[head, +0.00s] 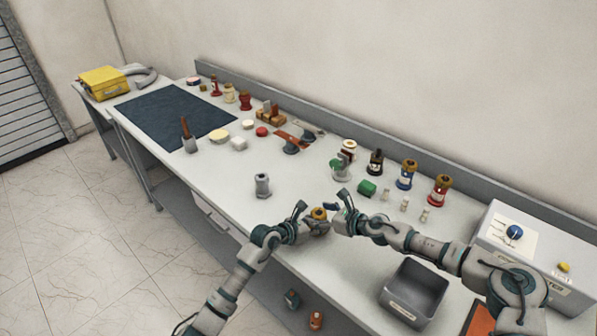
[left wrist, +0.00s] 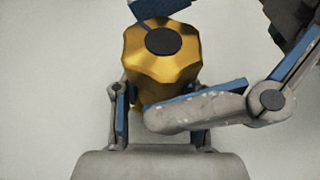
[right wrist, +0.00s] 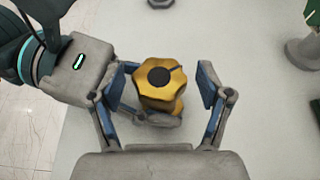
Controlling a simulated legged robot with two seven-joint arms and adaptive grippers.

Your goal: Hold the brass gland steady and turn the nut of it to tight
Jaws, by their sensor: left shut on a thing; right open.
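The brass gland (head: 319,213) is near the front edge of the bench, between my two grippers. My left gripper (head: 309,220) is shut on its body; the left wrist view shows the gland (left wrist: 158,90) between the blue pads, its lobed nut (left wrist: 160,45) toward the camera with a dark round centre. My right gripper (head: 336,211) is open. In the right wrist view its blue-padded fingers (right wrist: 163,88) stand on either side of the nut (right wrist: 160,83), with a visible gap at the right finger. Contact on the left side is unclear.
A grey fitting (head: 263,186) stands on the bench left of the grippers. An open grey bin (head: 414,287) is at the front right. A grey box (head: 540,240) stands at the right end.

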